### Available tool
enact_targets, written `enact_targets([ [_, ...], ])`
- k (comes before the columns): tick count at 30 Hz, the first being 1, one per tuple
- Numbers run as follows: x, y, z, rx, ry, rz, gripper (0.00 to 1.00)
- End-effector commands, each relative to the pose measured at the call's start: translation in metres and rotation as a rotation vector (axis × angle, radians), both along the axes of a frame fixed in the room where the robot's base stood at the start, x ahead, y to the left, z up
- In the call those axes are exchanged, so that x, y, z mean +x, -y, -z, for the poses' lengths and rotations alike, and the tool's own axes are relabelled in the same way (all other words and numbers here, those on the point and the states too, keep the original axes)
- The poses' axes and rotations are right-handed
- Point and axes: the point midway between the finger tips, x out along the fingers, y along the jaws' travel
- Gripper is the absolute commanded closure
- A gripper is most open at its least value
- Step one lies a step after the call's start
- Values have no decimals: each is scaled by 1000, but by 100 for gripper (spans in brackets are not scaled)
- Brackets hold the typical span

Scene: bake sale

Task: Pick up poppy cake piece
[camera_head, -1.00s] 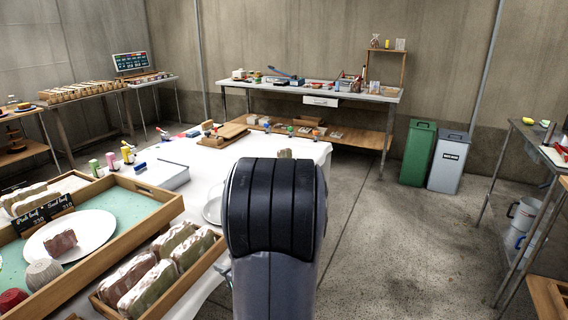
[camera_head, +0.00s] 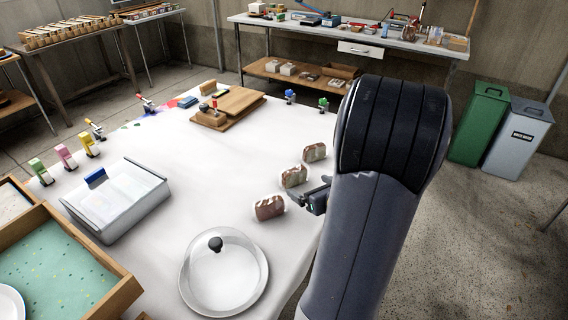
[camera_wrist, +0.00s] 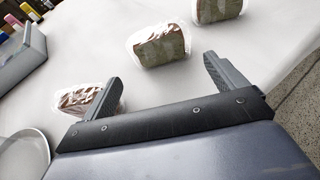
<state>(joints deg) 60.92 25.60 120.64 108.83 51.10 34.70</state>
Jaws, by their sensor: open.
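Three loaf-like pieces with white icing or wrap stand in a row on the white table: a near one (camera_head: 270,208), a middle one (camera_head: 294,176) and a far one (camera_head: 314,152). I cannot tell which is the poppy cake piece. My gripper (camera_head: 312,198) is beside the near and middle pieces, partly hidden by my arm. In the wrist view my gripper (camera_wrist: 160,72) is open and empty. The middle piece (camera_wrist: 160,46) lies ahead of the gap between the fingers. The left finger partly covers the near piece (camera_wrist: 88,99). The far piece (camera_wrist: 217,10) is beyond the right finger.
A glass dome (camera_head: 224,272) stands at the front of the white table (camera_head: 215,180), near the pieces. A lidded box (camera_head: 118,198) and a wooden tray (camera_head: 100,300) are at left. A wooden board (camera_head: 240,101) lies at the back. The table between them is clear.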

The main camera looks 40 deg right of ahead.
Motion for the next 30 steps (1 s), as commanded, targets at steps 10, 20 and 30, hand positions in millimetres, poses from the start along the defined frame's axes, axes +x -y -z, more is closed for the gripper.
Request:
enact_targets([
  [10,29,2,14,1,-1,-4,2],
  [20,59,7,26,1,-1,-2,2],
  [30,98,10,42,1,-1,-1,2],
])
